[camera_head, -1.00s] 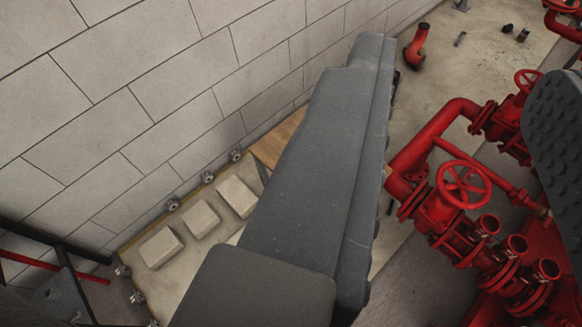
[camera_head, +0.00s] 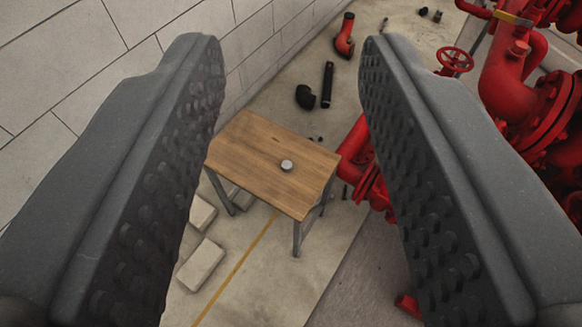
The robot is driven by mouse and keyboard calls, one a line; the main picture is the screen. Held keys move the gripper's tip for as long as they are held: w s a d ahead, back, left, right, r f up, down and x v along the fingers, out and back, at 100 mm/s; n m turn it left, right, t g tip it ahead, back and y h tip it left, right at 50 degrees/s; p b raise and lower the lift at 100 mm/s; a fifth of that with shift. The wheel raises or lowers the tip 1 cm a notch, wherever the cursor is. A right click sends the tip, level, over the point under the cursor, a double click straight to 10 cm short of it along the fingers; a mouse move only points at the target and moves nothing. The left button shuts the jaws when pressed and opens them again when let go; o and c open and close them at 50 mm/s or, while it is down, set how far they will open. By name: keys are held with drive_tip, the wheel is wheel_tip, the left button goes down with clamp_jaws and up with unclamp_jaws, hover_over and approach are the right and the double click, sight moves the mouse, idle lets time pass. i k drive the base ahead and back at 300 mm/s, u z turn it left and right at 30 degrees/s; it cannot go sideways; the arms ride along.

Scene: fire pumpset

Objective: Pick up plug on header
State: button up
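My gripper (camera_head: 289,50) is open and empty, with one dark ridged finger on each side of the picture. The red header pipework (camera_head: 512,85) stands at the right, partly hidden by the right finger. A small red cap-like piece (camera_head: 518,47) sits on top of it and may be the plug; I cannot tell for certain. It lies outside the gap between the fingers, to the right of the right finger. A small grey round piece (camera_head: 287,165) lies on the wooden table, seen between the fingers and well beyond them.
The wooden table (camera_head: 250,150) stands below, between the fingers. Black pipe pieces (camera_head: 327,85) and a red elbow (camera_head: 345,36) lie on the floor behind it. Pale blocks (camera_head: 201,264) lie near the left wall. A red handwheel (camera_head: 456,60) stands right of the right fingertip.

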sight(286, 165)
drive_tip(key=z, duration=0.05)
drive_tip(key=k, duration=0.6)
drive_tip(key=u, duration=0.7)
drive_tip(key=i, duration=1.85)
drive_tip(key=z, duration=0.65)
